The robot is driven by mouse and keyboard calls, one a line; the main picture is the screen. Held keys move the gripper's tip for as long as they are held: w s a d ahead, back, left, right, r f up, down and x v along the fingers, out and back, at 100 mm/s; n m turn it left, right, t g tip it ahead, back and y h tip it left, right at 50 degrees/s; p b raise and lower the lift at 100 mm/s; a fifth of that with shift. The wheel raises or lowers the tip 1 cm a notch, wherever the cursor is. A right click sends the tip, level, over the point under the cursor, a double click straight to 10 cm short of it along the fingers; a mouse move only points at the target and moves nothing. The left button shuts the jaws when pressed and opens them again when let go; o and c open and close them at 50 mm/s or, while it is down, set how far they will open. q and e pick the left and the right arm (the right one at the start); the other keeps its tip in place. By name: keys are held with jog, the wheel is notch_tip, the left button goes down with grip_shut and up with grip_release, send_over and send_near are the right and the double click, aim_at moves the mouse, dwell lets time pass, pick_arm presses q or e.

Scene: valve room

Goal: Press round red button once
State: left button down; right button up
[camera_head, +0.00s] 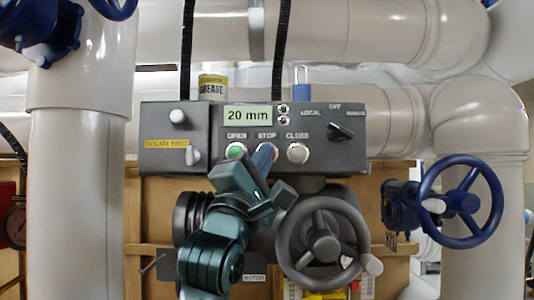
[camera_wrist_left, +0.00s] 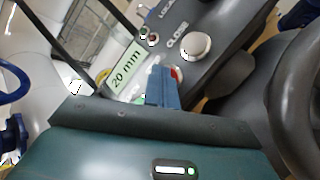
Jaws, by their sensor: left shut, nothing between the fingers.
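The dark control box (camera_head: 330,135) carries a row of three buttons labelled OPEN, STOP and CLOSE. The round red button (camera_wrist_left: 176,74) shows only as a red sliver beside my fingers in the left wrist view. In the head view it is hidden behind my fingertips, under the STOP label. My left gripper (camera_head: 264,155) is shut and empty, with its blue fingers at the STOP button; its fingers (camera_wrist_left: 160,88) also show in the left wrist view. I cannot tell whether they touch the button. My right gripper is not in view.
The green OPEN button (camera_head: 235,150) and the white CLOSE button (camera_head: 298,152) sit close on either side. A grey handwheel (camera_head: 323,246) stands below, and a blue handwheel (camera_head: 462,201) is at the right. A thick pipe (camera_head: 75,190) stands at the left.

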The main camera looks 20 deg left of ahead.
pick_arm(q)
jog(key=shift+s+d, duration=0.2)
jog(key=shift+s, duration=0.5)
jog(key=s, duration=0.2)
jog(key=s+d, duration=0.1)
jog(key=s, duration=0.2)
jog(key=shift+d, duration=0.2)
jog(key=shift+w, duration=0.1)
dwell(0.5)
